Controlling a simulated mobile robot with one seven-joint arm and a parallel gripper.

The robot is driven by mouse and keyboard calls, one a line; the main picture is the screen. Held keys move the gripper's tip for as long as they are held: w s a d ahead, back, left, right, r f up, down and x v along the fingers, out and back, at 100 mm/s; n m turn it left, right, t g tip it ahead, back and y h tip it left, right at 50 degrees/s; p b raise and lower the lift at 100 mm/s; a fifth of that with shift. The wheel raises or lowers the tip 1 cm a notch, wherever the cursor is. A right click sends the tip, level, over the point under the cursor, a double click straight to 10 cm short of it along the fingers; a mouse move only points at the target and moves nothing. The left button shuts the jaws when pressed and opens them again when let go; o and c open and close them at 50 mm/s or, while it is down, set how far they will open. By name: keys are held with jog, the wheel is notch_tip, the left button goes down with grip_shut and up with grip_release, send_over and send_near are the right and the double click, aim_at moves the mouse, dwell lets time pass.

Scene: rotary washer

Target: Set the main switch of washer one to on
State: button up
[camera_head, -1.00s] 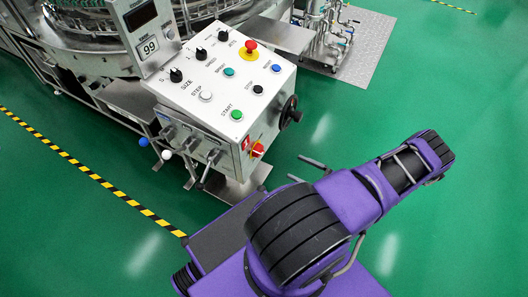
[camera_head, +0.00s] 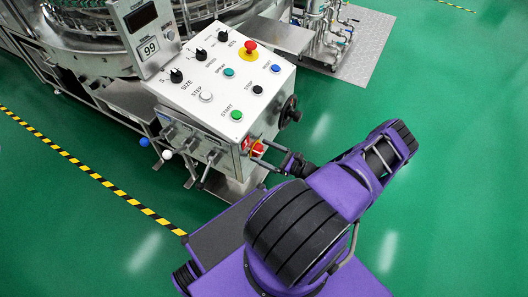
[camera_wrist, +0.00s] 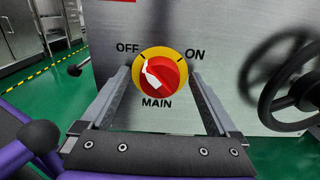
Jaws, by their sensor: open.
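The main switch (camera_wrist: 160,74) is a red rotary knob on a yellow disc, on the side panel of the washer's control box. In the wrist view its white pointer points up and left, toward the OFF label; ON is at the upper right. My gripper (camera_wrist: 160,85) is open, with one finger on each side of the knob in that view. I cannot tell whether the fingers touch it. In the head view the switch (camera_head: 257,149) is partly hidden behind my gripper (camera_head: 276,152), which reaches it from the right.
A black handwheel (camera_wrist: 292,88) stands out from the panel right of the switch; it also shows in the head view (camera_head: 289,112). The control panel (camera_head: 215,90) with several buttons and knobs is above. Levers with ball handles (camera_head: 167,154) project at the front left. Green floor is clear at right.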

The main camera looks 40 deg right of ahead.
jog(key=c, duration=1.4)
jog(key=shift+o, duration=0.2)
jog(key=shift+f+b, duration=0.1)
jog(key=shift+b, duration=0.25)
jog(key=m+b, duration=0.2)
jog(key=m, duration=0.1)
jog(key=shift+f, duration=0.15)
jog(key=m+b, duration=0.3)
jog(key=m, duration=0.2)
jog(key=shift+d+m, duration=0.15)
jog(key=shift+m, duration=0.15)
jog(key=m+b, duration=0.1)
jog(key=m, duration=0.8)
jog(key=shift+d, duration=0.1)
jog(key=shift+m, duration=0.3)
